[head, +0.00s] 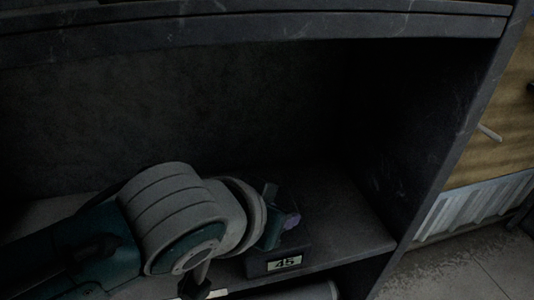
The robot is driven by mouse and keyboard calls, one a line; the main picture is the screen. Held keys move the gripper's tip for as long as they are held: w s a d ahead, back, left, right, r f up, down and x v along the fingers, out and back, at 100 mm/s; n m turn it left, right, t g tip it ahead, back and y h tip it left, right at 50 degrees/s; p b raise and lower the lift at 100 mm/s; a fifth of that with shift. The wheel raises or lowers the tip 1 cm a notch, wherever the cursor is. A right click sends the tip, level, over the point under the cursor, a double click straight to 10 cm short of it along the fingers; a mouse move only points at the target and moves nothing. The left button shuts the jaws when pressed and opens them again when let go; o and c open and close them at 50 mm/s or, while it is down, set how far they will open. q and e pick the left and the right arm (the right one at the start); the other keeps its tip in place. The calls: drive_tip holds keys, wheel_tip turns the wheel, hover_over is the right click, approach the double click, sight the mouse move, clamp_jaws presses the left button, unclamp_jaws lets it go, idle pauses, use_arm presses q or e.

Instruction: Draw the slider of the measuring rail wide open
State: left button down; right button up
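I cannot make out the measuring rail or its slider in the head view. My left arm comes in from the lower left, and its thick grey and teal joints cover the left front of a shelf. My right arm and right gripper are not in view.
The dark cabinet (432,130) has a right side wall and a top edge. Bare shelf (350,220) lies right of the box. Floor (460,270) shows at lower right.

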use_arm(q)
drive_tip(key=shift+d, duration=0.2)
drive_tip(key=c, duration=0.9)
unclamp_jaws()
drive_tip(key=shift+o, duration=0.6)
drive_tip(key=shift+d, duration=0.15)
drive_tip(key=shift+o, duration=1.2)
drive_tip(key=shift+w, duration=0.1)
drive_tip(key=shift+s+r, duration=0.2)
drive_tip(key=shift+r, duration=0.1)
drive_tip(key=p+v, duration=0.3)
drive_tip(key=v, duration=0.6)
drive_tip(key=shift+p, duration=0.35)
